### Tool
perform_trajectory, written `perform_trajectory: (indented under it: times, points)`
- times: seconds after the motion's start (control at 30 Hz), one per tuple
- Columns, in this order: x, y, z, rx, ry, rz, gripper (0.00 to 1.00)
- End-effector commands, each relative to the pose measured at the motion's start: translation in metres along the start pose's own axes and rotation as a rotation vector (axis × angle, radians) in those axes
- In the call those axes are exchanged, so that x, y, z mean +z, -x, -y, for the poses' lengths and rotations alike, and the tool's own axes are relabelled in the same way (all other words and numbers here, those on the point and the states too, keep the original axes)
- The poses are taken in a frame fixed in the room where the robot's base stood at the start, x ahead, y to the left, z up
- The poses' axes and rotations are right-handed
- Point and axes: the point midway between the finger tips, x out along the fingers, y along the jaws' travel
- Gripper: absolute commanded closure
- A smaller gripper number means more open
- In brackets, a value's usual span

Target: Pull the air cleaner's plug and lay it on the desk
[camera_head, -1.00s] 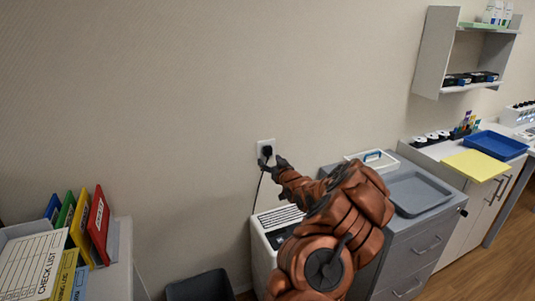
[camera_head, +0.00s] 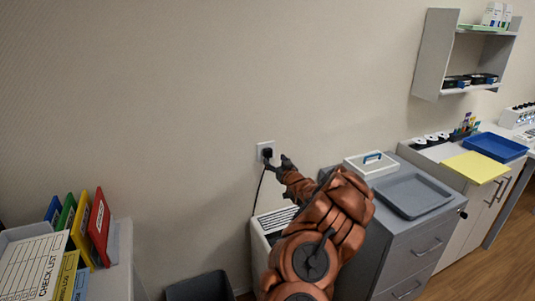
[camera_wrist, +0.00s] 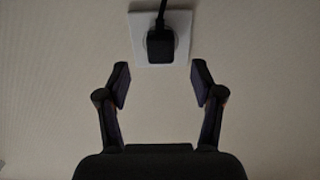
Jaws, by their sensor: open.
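The black plug (camera_head: 267,153) sits in the white wall outlet (camera_head: 261,146), and its cord (camera_head: 257,190) hangs down toward the air cleaner (camera_head: 262,226). The air cleaner is a white box with a slotted top, partly hidden by my arm. In the wrist view the plug (camera_wrist: 160,43) is at the top middle on the outlet plate (camera_wrist: 180,22). My gripper (camera_wrist: 160,78) is open and empty, its fingertips to either side of and short of the plug. In the head view my gripper (camera_head: 277,162) is close to the outlet, just right of the plug.
A white surface with colored binders (camera_head: 99,226) is at left. A dark bin (camera_head: 200,287) stands below. The wall around the outlet is clear.

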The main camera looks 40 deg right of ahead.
Motion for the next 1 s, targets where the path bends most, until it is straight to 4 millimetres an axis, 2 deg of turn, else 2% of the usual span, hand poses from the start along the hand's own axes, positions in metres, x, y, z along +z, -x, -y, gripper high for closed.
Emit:
perform_trajectory:
  times: [0.3,0.5,1.0]
  points:
    - [0.002,-0.037,0.002,-0.003,0.002,0.001,0.33]
    - [0.002,-0.052,0.0,0.0,0.002,0.002,0.33]
    - [0.001,-0.057,0.001,-0.002,-0.001,0.001,0.33]
